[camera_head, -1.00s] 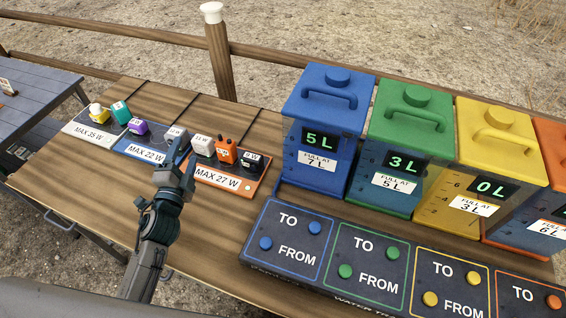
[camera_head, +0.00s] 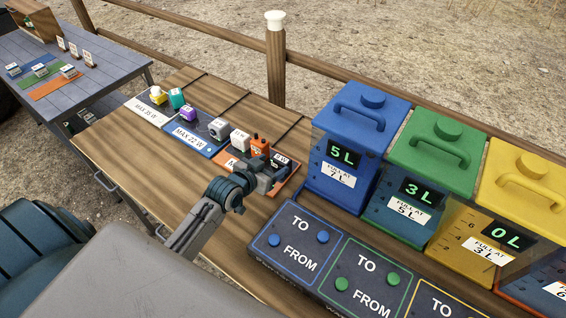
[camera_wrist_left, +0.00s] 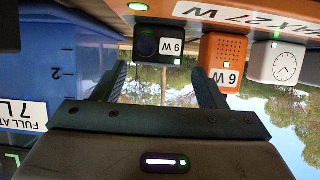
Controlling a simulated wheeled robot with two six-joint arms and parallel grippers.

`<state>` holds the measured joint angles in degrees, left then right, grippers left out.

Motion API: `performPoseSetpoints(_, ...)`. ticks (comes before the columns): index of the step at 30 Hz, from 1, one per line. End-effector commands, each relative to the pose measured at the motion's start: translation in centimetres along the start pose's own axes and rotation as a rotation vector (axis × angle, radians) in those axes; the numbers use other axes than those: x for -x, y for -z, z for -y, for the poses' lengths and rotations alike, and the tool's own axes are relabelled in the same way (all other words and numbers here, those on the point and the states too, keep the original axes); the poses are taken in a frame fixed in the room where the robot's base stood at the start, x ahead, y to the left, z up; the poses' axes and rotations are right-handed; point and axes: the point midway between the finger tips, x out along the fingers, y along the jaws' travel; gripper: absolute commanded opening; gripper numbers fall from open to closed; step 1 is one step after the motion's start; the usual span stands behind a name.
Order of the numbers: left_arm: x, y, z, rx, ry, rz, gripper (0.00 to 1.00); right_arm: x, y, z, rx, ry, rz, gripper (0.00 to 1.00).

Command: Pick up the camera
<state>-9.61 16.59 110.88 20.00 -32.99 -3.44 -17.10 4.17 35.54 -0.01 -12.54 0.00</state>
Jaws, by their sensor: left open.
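A small black box with a round lens, which looks like the camera (camera_wrist_left: 147,42), shows at the top of the left wrist view. In the head view this dark box (camera_head: 281,158) is at the right end of the orange tray (camera_head: 291,183), partly hidden by my gripper. My left gripper (camera_head: 270,170) is open and close in front of it. In the left wrist view the fingers (camera_wrist_left: 160,80) are spread, with the box between their lines and slightly beyond the tips. I see no contact. My right gripper is not in view.
An orange speaker-like box (camera_wrist_left: 223,62) stands right beside the camera, with a white clock box (camera_wrist_left: 274,62) past it. A blue tank (camera_head: 345,175) stands close on the other side. A button panel (camera_head: 310,250) lies at the front. Blue (camera_head: 196,143) and white trays hold other items.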

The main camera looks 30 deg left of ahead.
Motion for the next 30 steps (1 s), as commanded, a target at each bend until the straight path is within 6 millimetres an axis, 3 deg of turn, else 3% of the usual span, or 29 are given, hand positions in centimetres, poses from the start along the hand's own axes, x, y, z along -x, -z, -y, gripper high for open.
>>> performPoseSetpoints(13,-5.0,0.2,-0.4,0.000,0.000,-0.001,0.65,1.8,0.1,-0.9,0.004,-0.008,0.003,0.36)
performPoseSetpoints(22,-5.6,0.1,-0.3,-0.002,0.000,0.000,0.65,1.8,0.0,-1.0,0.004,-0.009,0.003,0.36)
performPoseSetpoints(23,-5.6,0.1,-0.3,-0.002,0.000,0.000,0.64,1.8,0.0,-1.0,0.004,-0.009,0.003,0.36)
performPoseSetpoints(28,-5.5,0.1,-0.3,-0.002,0.000,0.000,0.30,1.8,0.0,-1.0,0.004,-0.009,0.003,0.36)
performPoseSetpoints(30,-5.5,0.1,-0.3,-0.002,0.000,-0.001,0.28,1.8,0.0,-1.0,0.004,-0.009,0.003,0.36)
